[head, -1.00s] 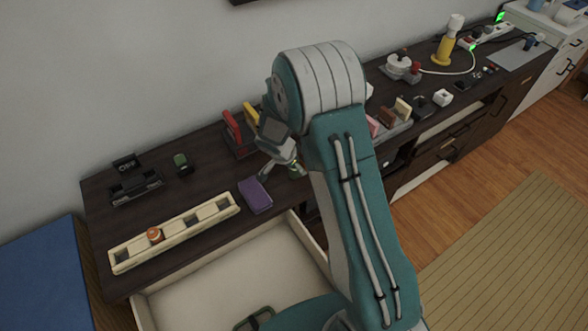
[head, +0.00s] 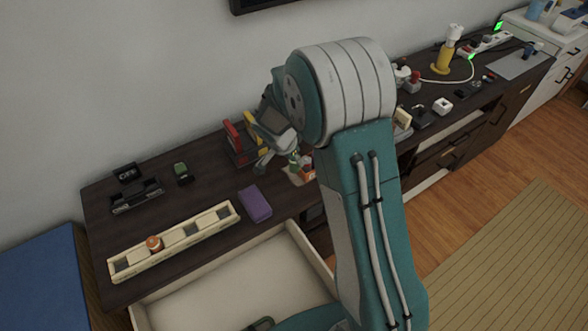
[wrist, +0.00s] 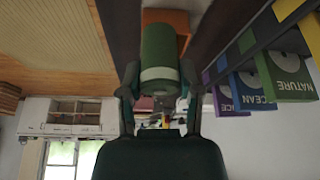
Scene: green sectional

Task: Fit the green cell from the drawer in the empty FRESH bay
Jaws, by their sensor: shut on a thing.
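My gripper (wrist: 160,82) is shut on the green cell (wrist: 159,50), a green cylinder with a pale band. In the head view, my gripper (head: 284,160) holds the green cell (head: 294,158) above the dark cabinet top, right of the purple block and partly hidden by my arm. A long cream rack (head: 205,224) with several square bays lies at the left front of the top. An orange-and-white cell (head: 154,243) stands in one bay; other bays look dark and empty. No FRESH label is readable. The drawer (head: 235,280) below is open.
A purple block (head: 255,204) lies between rack and gripper. An orange thing (head: 308,173) is close beside the held cell. Red and yellow upright items (head: 236,140) stand behind. A black holder (head: 136,196) and small green item (head: 182,174) sit at the back left.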

